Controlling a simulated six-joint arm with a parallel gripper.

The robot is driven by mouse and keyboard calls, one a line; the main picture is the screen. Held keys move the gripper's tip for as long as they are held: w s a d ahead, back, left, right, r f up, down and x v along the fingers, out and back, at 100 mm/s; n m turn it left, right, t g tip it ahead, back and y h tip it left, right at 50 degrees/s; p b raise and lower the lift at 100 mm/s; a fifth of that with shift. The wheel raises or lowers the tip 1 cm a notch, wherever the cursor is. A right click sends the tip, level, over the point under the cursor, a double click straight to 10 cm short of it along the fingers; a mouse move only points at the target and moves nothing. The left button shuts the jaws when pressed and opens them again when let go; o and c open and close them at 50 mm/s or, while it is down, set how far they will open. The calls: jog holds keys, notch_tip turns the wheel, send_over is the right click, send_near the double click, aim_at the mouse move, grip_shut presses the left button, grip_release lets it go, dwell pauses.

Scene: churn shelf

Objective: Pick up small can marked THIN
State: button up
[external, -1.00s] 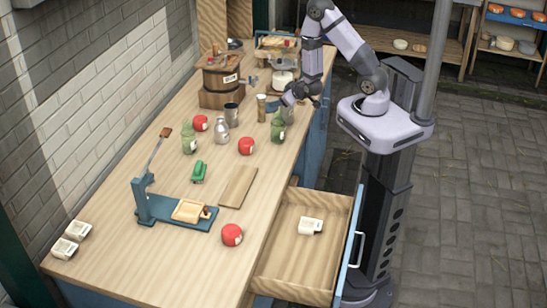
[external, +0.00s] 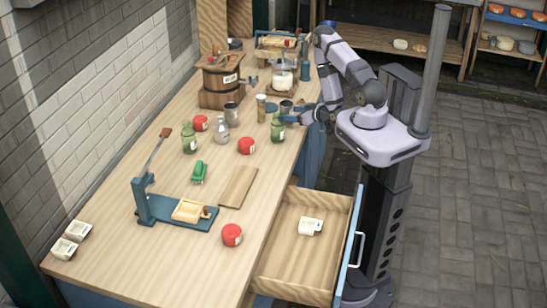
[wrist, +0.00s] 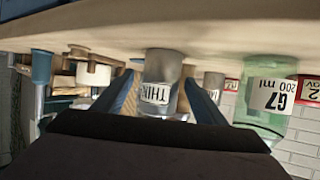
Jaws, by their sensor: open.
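The small grey metal can marked THIN (wrist: 158,92) shows near the middle of the wrist view, which is upside down, with its label facing my wrist. My gripper (wrist: 161,78) is open, with one blue finger on each side of the can. Whether either finger touches it I cannot tell. In the external view my gripper (external: 285,112) is low over the right edge of the counter, reaching in from the right. The grey can (external: 286,106) shows there between the blue fingers, partly hidden by them.
A green G7 bottle (wrist: 265,105) stands close beside the can; it also shows in the external view (external: 278,131). A tan cup (external: 261,108), a metal cup (external: 232,113) and a scale with a jar (external: 283,76) are near. An open drawer (external: 285,263) juts out at front right.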

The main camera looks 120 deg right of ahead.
jog(key=shift+w+d+f+b, duration=0.2)
jog(key=shift+d+f+b, duration=0.1)
jog(key=shift+d+b, duration=0.35)
jog(key=shift+w+d+f+b, duration=0.2)
jog(key=shift+d+f+b, duration=0.05)
jog(key=shift+d+b, duration=0.15)
jog(key=p+x, duration=0.1)
jog(key=x, duration=0.1)
jog(key=shift+w+d+r+p, duration=0.1)
jog(key=shift+w+d+p, duration=0.1)
jog(key=shift+d+p, duration=0.1)
jog(key=shift+x, duration=0.8)
jog(key=shift+c, duration=0.6)
jog(key=c, duration=1.1)
